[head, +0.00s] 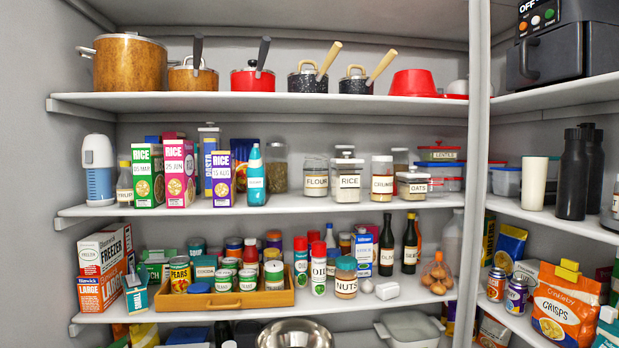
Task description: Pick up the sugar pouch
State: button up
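I cannot read a sugar label on anything in the head view. A blue and yellow pouch (510,244) stands on the right-hand shelf, its print too small to read. An orange crisps bag (566,306) with a yellow clip on top stands in front of it to the right, on the same shelf. A pale pack (526,270), partly hidden, stands between them. A dark blue and yellow pack (244,162) on the middle shelf is partly hidden behind a blue bottle. My gripper is not in view.
White shelves (290,207) hold closely packed goods. Two cans (516,294) stand left of the crisps bag. A wooden tray (222,301) holds jars and cans. Several rice boxes (180,172) and jars line the middle shelf. A white post (478,170) divides the shelves.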

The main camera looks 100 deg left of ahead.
aim_at(257, 181)
jog(key=u, duration=0.85)
jog(key=i, duration=0.2)
jog(key=u, duration=2.55)
jog(key=k, duration=1.05)
jog(key=u, duration=0.4)
jog(key=i, duration=1)
